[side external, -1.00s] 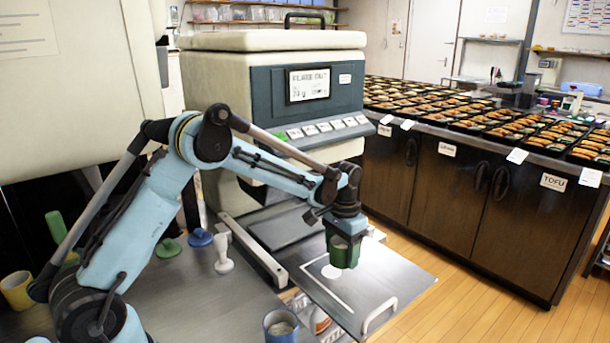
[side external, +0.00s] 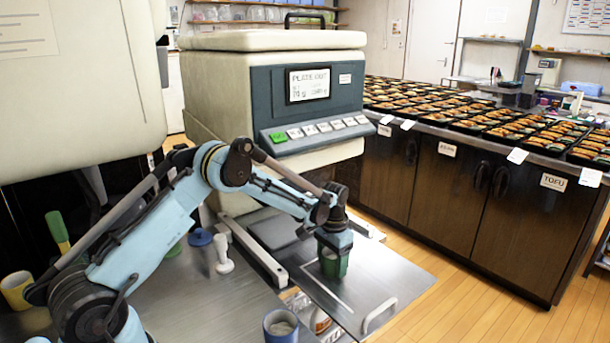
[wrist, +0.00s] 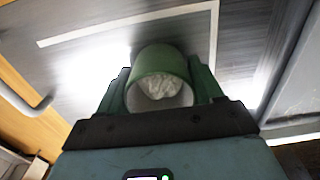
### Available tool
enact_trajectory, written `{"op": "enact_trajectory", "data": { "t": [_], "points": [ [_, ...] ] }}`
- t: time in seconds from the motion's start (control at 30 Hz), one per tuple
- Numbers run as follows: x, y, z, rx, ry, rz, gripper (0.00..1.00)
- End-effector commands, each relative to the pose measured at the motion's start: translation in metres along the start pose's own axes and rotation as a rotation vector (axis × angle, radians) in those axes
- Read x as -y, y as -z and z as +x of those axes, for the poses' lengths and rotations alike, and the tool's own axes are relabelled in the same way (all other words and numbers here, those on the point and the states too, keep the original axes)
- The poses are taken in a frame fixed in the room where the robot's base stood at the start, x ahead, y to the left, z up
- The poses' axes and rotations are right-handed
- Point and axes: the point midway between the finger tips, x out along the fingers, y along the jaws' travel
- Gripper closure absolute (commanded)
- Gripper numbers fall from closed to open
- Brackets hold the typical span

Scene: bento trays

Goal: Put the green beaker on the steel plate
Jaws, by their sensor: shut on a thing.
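The green beaker (side external: 329,262) is between the fingers of my gripper (side external: 334,262), which is shut on it. In the wrist view the beaker (wrist: 162,70) shows its green rim and a whitish content inside, with a finger of my gripper (wrist: 160,92) on each side. The steel plate (side external: 372,281) is pulled out in front of the machine, with a white outline marked on it and a handle at its front edge. The beaker is over the plate, inside or near the outline. I cannot tell whether its base touches the plate.
The machine (side external: 290,120) with a display and a row of buttons stands behind the plate. A blue cup (side external: 281,327) stands at the front, left of the plate. A white stamper (side external: 223,255), a blue-topped one (side external: 200,240) and a yellow cup (side external: 16,291) stand further left.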

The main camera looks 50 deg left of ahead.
Motion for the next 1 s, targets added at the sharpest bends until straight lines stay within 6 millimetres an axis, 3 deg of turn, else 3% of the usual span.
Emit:
{"op": "enact_trajectory", "data": {
  "t": [0.17,0.2,0.33,0.7,0.87,1.0],
  "points": [
    [0.0,0.0,0.004,0.0,0.0,0.0,0.66],
    [0.0,0.0,0.003,0.0,0.0,0.0,0.28],
    [0.0,0.0,0.003,0.0,0.0,0.0,0.09],
    [0.0,0.0,-0.002,0.0,0.0,0.0,0.09],
    [0.0,0.0,-0.024,0.0,0.0,0.0,0.09],
    [0.0,0.0,-0.054,0.0,0.0,0.0,0.09]
  ]
}}
